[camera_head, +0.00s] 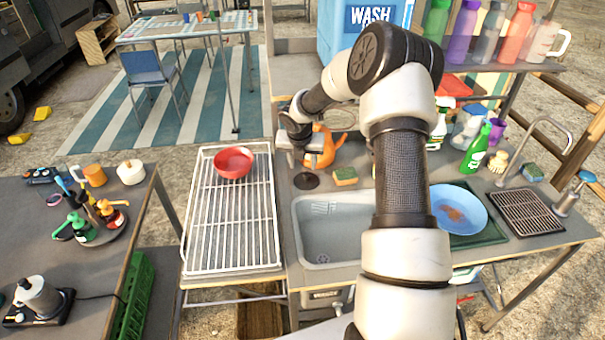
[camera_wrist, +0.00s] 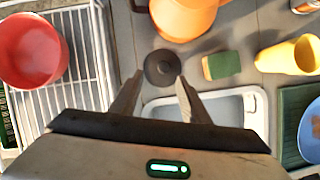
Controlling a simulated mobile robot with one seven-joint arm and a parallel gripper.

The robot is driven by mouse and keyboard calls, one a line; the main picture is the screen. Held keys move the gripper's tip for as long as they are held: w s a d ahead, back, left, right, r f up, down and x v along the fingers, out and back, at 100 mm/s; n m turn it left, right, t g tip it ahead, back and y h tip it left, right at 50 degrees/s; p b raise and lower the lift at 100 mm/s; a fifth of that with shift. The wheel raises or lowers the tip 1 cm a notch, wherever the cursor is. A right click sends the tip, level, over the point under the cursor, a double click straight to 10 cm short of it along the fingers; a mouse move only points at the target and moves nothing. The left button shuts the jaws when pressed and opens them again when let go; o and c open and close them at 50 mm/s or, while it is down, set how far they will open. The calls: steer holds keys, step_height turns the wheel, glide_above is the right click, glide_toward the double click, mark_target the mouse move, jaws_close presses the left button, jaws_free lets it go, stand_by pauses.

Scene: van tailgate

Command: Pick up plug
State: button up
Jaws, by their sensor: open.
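The plug (camera_head: 306,181) is a dark round disc with a raised centre. It lies on the grey counter just behind the sink's (camera_head: 326,262) back left corner. In the wrist view the plug (camera_wrist: 162,66) shows between and just beyond the tips of my gripper (camera_wrist: 160,78). My gripper is open and empty, with one finger to each side of the plug in that view. In the head view my gripper (camera_head: 299,158) hangs above the plug, pointing down. The height left between the fingertips and the plug is hard to tell.
An orange pot (camera_head: 323,147) stands close behind the plug. A yellow-green sponge (camera_head: 345,177) lies to its right. A white wire rack (camera_head: 229,230) with a red bowl (camera_head: 234,161) is on the left.

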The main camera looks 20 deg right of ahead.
mark_target(306, 174)
steer(key=x, duration=0.7)
steer(key=shift+s+d+f+p, duration=0.15)
steer(key=shift+d+p, duration=0.15)
steer(key=shift+d, duration=0.05)
jaws_close()
